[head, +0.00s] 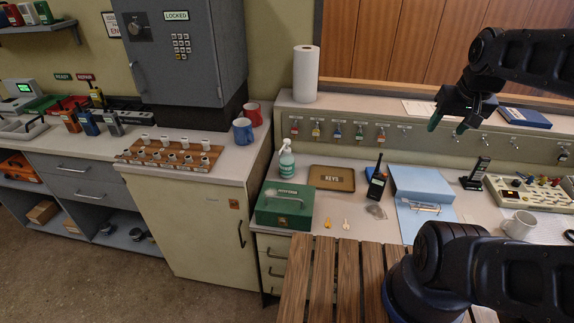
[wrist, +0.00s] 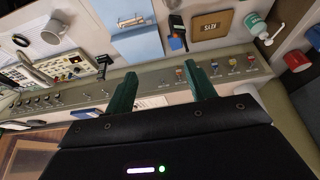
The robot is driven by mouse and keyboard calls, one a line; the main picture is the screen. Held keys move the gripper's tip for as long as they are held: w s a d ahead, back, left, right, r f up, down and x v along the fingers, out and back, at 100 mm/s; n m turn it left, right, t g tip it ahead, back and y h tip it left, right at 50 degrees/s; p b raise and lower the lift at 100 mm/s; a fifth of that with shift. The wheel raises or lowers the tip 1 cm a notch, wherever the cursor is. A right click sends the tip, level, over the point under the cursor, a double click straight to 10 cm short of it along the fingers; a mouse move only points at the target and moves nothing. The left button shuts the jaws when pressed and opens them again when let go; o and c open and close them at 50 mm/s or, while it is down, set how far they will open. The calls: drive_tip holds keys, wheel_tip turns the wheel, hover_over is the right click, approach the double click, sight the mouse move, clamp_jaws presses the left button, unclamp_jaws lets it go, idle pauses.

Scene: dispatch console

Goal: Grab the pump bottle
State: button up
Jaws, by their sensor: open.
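The pump bottle (head: 287,160) is a clear-green bottle with a white pump top. In the head view it stands upright on the console desk, behind the green cash box and left of the keys tray. It also shows in the wrist view (wrist: 257,25) at the upper right. My gripper (head: 447,128) is up at the right in the head view, above the console's rear ledge and well apart from the bottle. In the wrist view its green fingers (wrist: 163,92) are spread with nothing between them.
A green cash box (head: 284,207) stands in front of the bottle. A keys tray (head: 332,179), a radio (head: 377,180) and a blue binder (head: 422,183) lie to its right. A paper towel roll (head: 305,74) stands on the ledge behind. Two mugs (head: 243,131) stand on the left cabinet.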

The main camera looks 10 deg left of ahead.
drive_tip(key=w+a+n+g, duration=0.1)
drive_tip(key=w+a+n, duration=0.2)
drive_tip(key=w, duration=0.3)
drive_tip(key=w+a+n, duration=0.4)
drive_tip(key=w, duration=0.3)
drive_tip(key=n+g+h, duration=0.1)
drive_tip(key=n+h, duration=0.3)
drive_tip(key=n, duration=1.3)
hover_over(288, 148)
drive_tip(key=s+a, duration=0.1)
drive_tip(key=a, duration=0.1)
wheel_tip(288, 148, down, 25)
drive_tip(key=shift+s+d, duration=0.1)
drive_tip(key=shift+a+f, duration=0.2)
drive_tip(key=shift+f, duration=0.3)
drive_tip(key=shift+x, duration=3.55)
clamp_jaws()
